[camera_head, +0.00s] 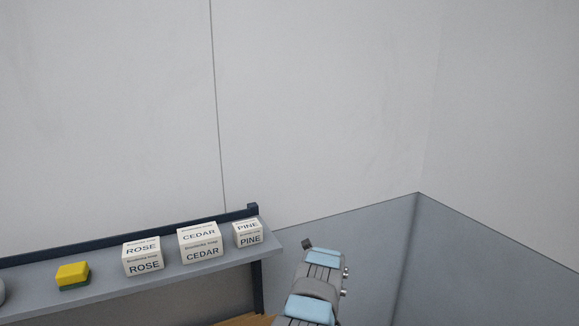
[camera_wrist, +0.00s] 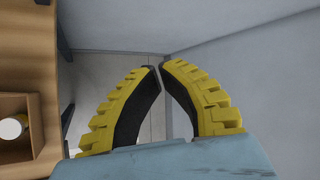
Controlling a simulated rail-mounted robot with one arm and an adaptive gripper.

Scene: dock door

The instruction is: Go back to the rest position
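My gripper (camera_wrist: 159,68) shows in the wrist view with two yellow ribbed fingers and black inner pads. The fingertips come together almost touching, with nothing held between them. The fingers point toward the pale floor and grey wall in a clear space. In the head view, my arm with blue and grey parts rises at the bottom, right of the shelf; the fingers cannot be made out there.
A grey shelf (camera_head: 110,297) at left holds soap boxes marked ROSE (camera_head: 143,257), CEDAR (camera_head: 200,243) and PINE (camera_head: 248,233), and a yellow-green sponge (camera_head: 73,275). Wooden furniture (camera_wrist: 28,60) with an open box (camera_wrist: 35,125) stands left in the wrist view. Walls close the right corner.

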